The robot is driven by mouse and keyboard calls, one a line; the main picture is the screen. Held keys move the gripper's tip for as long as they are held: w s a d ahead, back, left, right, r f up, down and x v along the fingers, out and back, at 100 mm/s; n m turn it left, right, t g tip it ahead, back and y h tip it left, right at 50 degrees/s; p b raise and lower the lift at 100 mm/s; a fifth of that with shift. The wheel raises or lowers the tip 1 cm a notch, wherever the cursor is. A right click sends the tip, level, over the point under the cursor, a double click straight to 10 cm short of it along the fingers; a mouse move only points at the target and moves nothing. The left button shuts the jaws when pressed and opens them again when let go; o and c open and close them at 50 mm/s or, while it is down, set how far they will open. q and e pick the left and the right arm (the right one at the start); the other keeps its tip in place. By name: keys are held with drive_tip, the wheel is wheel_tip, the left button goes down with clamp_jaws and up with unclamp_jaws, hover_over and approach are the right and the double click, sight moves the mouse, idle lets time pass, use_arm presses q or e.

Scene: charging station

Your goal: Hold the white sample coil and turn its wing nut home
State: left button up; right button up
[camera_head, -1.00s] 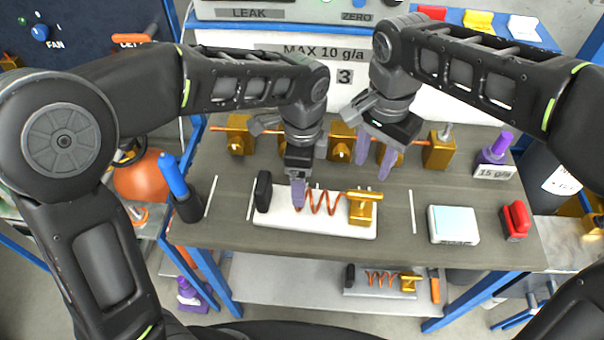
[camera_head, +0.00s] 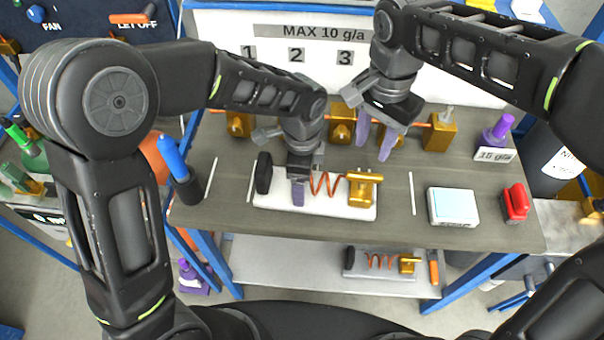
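The white sample coil has a white base (camera_head: 335,208), a copper-coloured coil (camera_head: 325,183), a black round end piece (camera_head: 264,173) at the left and a brass fitting with a wing nut (camera_head: 365,178) at the right. It lies on the grey-brown tabletop. My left gripper (camera_head: 298,193) is over the left part of the base, at the coil's left end. Its fingers line up in this view, so their gap and any grip on the coil are hidden. My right gripper (camera_head: 375,142) is open and empty, behind and above the wing nut, apart from it.
Brass blocks on a copper pipe (camera_head: 440,132) line the table's back. A blue-and-black tool (camera_head: 178,170) stands at the left. A white box (camera_head: 453,207), a red item (camera_head: 515,202) and a purple-topped weight (camera_head: 495,137) are at the right. A similar coil (camera_head: 380,262) sits on the lower shelf.

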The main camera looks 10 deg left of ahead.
use_arm(q)
drive_tip(key=shift+c, duration=0.4)
clamp_jaws()
idle(0.4)
